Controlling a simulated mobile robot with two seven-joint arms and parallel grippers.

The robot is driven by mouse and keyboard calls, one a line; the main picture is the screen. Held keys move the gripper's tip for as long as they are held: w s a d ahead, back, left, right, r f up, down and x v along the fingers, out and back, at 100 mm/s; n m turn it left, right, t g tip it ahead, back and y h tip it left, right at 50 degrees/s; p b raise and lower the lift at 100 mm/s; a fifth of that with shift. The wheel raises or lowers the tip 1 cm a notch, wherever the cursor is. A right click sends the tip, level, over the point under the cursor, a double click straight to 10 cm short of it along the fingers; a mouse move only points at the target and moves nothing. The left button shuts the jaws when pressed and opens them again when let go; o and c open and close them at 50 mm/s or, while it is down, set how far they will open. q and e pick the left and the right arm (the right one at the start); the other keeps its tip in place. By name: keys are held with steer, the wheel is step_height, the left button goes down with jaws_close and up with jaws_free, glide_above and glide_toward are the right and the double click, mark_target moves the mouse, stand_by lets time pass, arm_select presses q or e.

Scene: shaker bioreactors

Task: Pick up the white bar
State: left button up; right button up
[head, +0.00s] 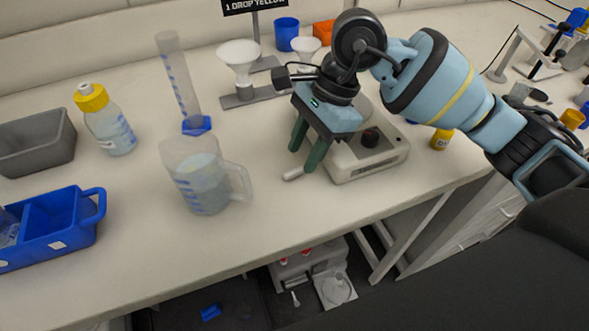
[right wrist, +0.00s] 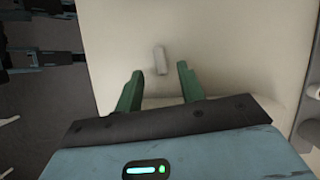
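The small white bar (head: 293,174) lies on the bench, just left of the white stirrer device. It also shows in the right wrist view (right wrist: 161,60), lying on the pale bench a little beyond the fingertips and between their lines. My right gripper (head: 302,160) is open and empty above the bench, close to the bar, with its two green fingers pointing down. In the right wrist view the fingers (right wrist: 158,75) are apart, with nothing between them. My left gripper is not in view.
The stirrer device (head: 365,160) stands right of the gripper. A large beaker with liquid (head: 205,185) stands left of the bar. Funnels on a stand (head: 240,100) are behind. A blue carrier (head: 50,240) is at far left. The bench front is clear.

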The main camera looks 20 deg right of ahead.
mark_target(296, 170)
steer(key=shift+x, duration=1.15)
steer(key=shift+a+f, duration=0.15)
steer(key=shift+f, duration=0.25)
jaws_close()
steer(key=shift+r, duration=0.1)
